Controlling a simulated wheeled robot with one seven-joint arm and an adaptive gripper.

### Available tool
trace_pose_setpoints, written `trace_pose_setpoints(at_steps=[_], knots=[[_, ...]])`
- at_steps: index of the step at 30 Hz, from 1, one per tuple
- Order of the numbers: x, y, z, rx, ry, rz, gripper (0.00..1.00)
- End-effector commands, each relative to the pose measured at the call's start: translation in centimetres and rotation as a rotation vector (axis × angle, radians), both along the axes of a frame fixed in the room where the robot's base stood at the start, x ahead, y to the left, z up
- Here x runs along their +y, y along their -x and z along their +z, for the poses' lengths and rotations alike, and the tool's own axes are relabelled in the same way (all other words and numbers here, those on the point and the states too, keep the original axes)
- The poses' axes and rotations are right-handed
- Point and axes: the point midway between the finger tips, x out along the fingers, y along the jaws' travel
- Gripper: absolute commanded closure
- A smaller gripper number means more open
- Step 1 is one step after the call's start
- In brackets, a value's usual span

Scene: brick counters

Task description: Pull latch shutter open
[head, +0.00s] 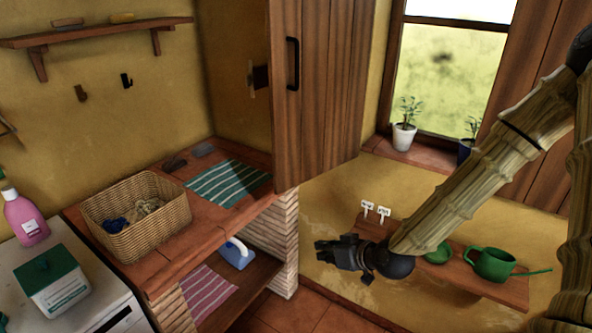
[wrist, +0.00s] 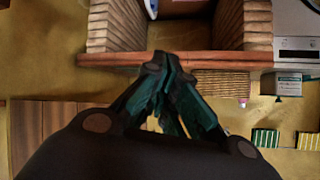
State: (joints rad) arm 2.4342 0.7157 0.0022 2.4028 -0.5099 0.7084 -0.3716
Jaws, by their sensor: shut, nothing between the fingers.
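A tall brown wooden shutter panel (head: 335,90) with a black vertical handle (head: 293,64) stands left of the window in the head view. A small dark latch-like piece (head: 258,77) shows just left of the panel's edge. Another plank panel (head: 545,105) is right of the window, partly behind my arm. My gripper (head: 322,252) is low and in front of the wall, below the handled panel and well apart from its handle. In the wrist view its fingers (wrist: 166,62) are together and empty. Wooden planks (wrist: 45,140) show at that view's lower left; the handle is not visible there.
A brick-sided counter (head: 165,245) with a wicker basket (head: 135,215) and striped cloth (head: 228,183) stands left. A low shelf (head: 465,275) with a green watering can (head: 495,264) is right of my gripper. Potted plants (head: 404,135) line the window sill.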

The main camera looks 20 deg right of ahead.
Motion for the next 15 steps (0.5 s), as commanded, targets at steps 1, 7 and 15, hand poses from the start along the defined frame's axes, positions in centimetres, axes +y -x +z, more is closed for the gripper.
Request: trace_pose_setpoints(at_steps=[1, 7, 15], knots=[[-0.4, -1.1, 1.5, -0.062, -0.012, 0.003, 1.0], [-1.8, -3.7, 8.1, -0.293, -0.031, 0.032, 1.0], [-3.3, -5.0, 15.4, -0.543, -0.034, 0.053, 1.0]])
